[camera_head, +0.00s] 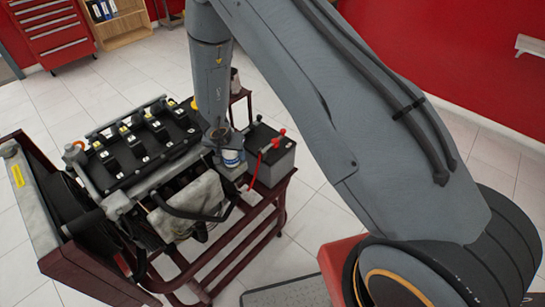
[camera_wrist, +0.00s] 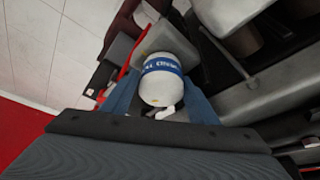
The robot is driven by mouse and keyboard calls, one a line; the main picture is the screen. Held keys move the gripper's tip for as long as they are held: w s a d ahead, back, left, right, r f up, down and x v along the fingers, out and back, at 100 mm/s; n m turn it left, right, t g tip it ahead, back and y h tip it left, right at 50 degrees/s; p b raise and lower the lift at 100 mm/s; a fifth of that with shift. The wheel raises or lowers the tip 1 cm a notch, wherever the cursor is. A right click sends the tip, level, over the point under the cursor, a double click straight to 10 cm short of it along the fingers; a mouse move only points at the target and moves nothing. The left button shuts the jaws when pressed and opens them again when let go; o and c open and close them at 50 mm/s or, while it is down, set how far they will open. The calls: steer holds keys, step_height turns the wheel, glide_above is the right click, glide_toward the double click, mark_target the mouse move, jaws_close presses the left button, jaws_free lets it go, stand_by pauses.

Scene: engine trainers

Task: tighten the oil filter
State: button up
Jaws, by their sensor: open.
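The oil filter is a white canister with a blue lettered band (camera_wrist: 162,78), close in front of my gripper in the wrist view. In the head view the filter (camera_head: 231,158) sits low on the engine, just below the end of my arm. The engine (camera_head: 150,140) is black and grey on a dark red stand. My gripper (camera_wrist: 160,105) has its blue-grey fingers on either side of the filter, apart and open. I cannot tell whether either finger touches it. The filter's mounting end is hard to make out.
A black battery (camera_head: 275,158) with red terminals and a red cable stands right beside the filter. The dark red stand rails (camera_head: 250,235) run below. A radiator (camera_head: 28,200) stands at the left. Open tiled floor lies behind, with a red tool cabinet (camera_head: 55,35) at the back left.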

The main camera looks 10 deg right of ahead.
steer(key=shift+w+a+r+n, duration=0.1)
steer(key=shift+w+a+n, duration=0.1)
steer(key=shift+n, duration=0.2)
steer(key=shift+n+y, duration=0.5)
steer(key=shift+n, duration=0.2)
steer(key=shift+n+b, duration=0.6)
steer(key=shift+n, duration=0.1)
steer(key=n+y+b, duration=0.1)
steer(key=b, duration=0.2)
steer(key=shift+f, duration=0.2)
steer(key=n+b, duration=0.2)
steer(key=b, duration=0.4)
steer(key=shift+d+y, duration=0.15)
steer(key=shift+y, duration=0.15)
steer(key=n+b, duration=0.1)
steer(key=b, duration=0.2)
